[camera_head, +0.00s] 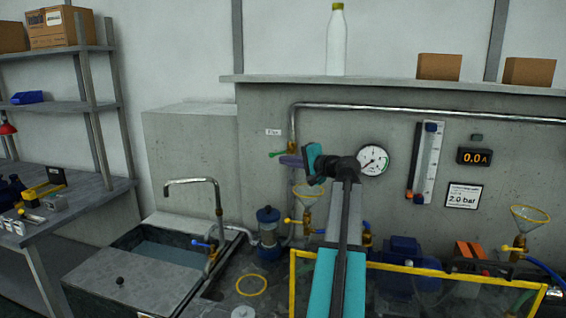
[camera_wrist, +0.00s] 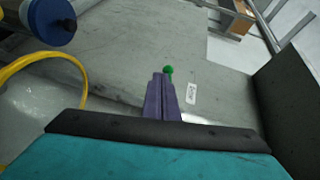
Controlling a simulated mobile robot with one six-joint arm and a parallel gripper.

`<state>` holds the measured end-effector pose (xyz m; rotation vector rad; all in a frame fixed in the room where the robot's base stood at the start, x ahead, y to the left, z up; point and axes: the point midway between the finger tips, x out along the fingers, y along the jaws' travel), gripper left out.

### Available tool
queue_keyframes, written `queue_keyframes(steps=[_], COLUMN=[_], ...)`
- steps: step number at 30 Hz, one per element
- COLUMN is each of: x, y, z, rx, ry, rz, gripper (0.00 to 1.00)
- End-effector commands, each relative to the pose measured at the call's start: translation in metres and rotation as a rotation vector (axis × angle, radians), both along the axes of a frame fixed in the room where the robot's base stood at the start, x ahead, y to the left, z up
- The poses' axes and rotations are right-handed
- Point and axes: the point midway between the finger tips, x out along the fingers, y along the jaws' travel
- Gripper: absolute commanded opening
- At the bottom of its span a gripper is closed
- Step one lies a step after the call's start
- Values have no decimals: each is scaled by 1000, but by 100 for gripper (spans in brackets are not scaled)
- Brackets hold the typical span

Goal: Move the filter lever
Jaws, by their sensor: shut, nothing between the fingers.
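A small green lever (camera_head: 277,154) sticks out to the left of the vertical brass-and-metal pipe on the grey wall, below a small white label (camera_head: 272,132) too small to read. In the wrist view its green round end (camera_wrist: 169,70) shows just past the fingertips, and the label (camera_wrist: 191,93) lies to their right. The rest of the lever is hidden there by the fingers. My gripper (camera_head: 284,160) is shut and empty, with its purple fingers beside the lever; the fingers also fill the middle of the wrist view (camera_wrist: 159,76). I cannot tell whether they touch the lever.
A metal pipe (camera_head: 430,110) runs along the wall under the shelf. A round gauge (camera_head: 373,160) is right of my wrist. Below stand a blue-capped canister (camera_head: 268,226), a funnel (camera_head: 307,192) and a yellow-framed guard (camera_head: 420,268). A sink (camera_head: 155,250) is at left.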

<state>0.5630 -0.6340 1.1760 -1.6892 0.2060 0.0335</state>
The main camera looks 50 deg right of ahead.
Motion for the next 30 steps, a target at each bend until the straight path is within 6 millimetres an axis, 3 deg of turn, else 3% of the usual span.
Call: queue_keyframes(steps=[18, 30], x=[-95, -111], y=[11, 13], z=[12, 16], rx=[1, 1], ry=[0, 0], rz=[-3, -1], gripper=[0, 0])
